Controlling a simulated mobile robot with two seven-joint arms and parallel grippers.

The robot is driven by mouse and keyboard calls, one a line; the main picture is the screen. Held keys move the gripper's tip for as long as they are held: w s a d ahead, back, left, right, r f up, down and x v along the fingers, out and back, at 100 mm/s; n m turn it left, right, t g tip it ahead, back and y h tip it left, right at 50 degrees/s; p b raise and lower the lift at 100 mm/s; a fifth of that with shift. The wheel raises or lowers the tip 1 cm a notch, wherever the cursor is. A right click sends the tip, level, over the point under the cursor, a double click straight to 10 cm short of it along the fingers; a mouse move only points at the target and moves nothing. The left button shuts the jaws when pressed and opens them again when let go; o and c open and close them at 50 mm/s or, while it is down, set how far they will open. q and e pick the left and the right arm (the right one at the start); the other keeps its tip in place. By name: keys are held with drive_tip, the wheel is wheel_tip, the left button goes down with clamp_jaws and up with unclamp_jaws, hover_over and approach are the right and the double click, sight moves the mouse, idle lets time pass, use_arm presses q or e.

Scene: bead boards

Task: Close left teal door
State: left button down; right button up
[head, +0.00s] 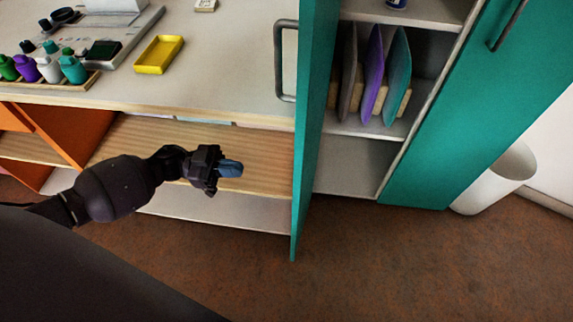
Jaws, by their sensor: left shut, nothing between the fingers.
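The left teal door (311,110) stands open, seen nearly edge-on and sticking out from the cabinet toward me. Its grey bar handle (279,62) is on the face turned to the left. My left gripper (236,169) is shut and empty. It is left of the door and below the handle, in front of the wooden shelf, with a gap between its fingertips and the door. My right gripper is not in view.
The right teal door (480,105) also stands open. The cabinet shelf (345,124) between them holds several upright boards. A white bin (497,180) stands at the right. Left is a counter (220,65) with a yellow tray (158,55) and bottles. The brown floor (400,265) in front is clear.

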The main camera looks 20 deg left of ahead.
use_arm(q)
drive_tip(key=w+d+r+g, duration=0.1)
drive_tip(key=w+d, duration=0.3)
drive_tip(key=d, duration=0.7)
drive_tip(key=shift+w+d+r+m+g+b, duration=0.15)
drive_tip(key=shift+r+m+g+b, duration=0.25)
drive_tip(key=shift+g, duration=0.3)
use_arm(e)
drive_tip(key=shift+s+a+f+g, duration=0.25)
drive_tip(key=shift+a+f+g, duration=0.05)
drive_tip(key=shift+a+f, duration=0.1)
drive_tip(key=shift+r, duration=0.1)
